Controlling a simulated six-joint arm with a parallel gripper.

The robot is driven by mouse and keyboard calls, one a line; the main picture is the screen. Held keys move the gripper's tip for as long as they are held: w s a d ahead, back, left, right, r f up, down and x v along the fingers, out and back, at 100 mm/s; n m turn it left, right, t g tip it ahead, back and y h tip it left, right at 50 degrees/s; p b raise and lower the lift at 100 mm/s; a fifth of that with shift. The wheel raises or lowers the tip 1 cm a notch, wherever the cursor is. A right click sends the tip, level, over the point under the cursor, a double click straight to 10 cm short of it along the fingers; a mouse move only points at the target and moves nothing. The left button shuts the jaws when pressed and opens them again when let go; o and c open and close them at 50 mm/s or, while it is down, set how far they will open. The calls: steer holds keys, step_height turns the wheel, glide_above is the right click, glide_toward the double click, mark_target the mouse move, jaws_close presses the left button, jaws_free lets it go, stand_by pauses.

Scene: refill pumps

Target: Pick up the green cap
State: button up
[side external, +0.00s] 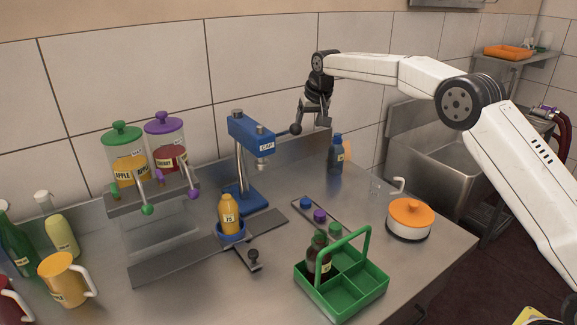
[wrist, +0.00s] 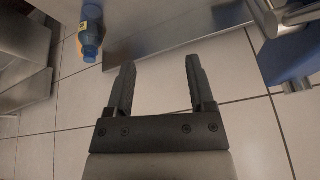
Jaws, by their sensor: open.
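The green cap (side external: 335,229) appears to sit at the near end of a narrow tray (side external: 297,212), just behind the green carrier, in the side view. A blue cap (side external: 306,203) and a purple cap (side external: 320,215) sit farther along the tray. My gripper (side external: 313,126) is open and empty, high near the tiled wall behind the press and well away from the green cap. In the wrist view my gripper (wrist: 160,82) has its two fingers apart with only wall tiles between them. The green cap is not in the wrist view.
A blue capping press (side external: 250,135) stands left of my gripper. A blue bottle (side external: 335,155) stands below it and shows in the wrist view (wrist: 90,35). The green carrier (side external: 345,295) holds a dark bottle (side external: 319,262). An orange-lidded pot (side external: 409,218) stands right.

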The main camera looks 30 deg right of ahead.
steer(key=s+d+f+m+g+y, duration=0.1)
steer(key=s+d+f+m+g, duration=0.1)
steer(key=s+d+f+m, duration=0.3)
steer(key=m+g+y, duration=0.2)
steer(key=m+y, duration=0.2)
steer(key=m, duration=0.6)
glide_toward(336, 225)
steer(key=f, duration=0.1)
steer(key=shift+x, duration=1.35)
steer(key=shift+w+a+f, duration=0.1)
steer(key=shift+x, duration=2.5)
steer(key=shift+a, duration=0.15)
steer(key=shift+c, duration=0.2)
steer(key=c, duration=0.7)
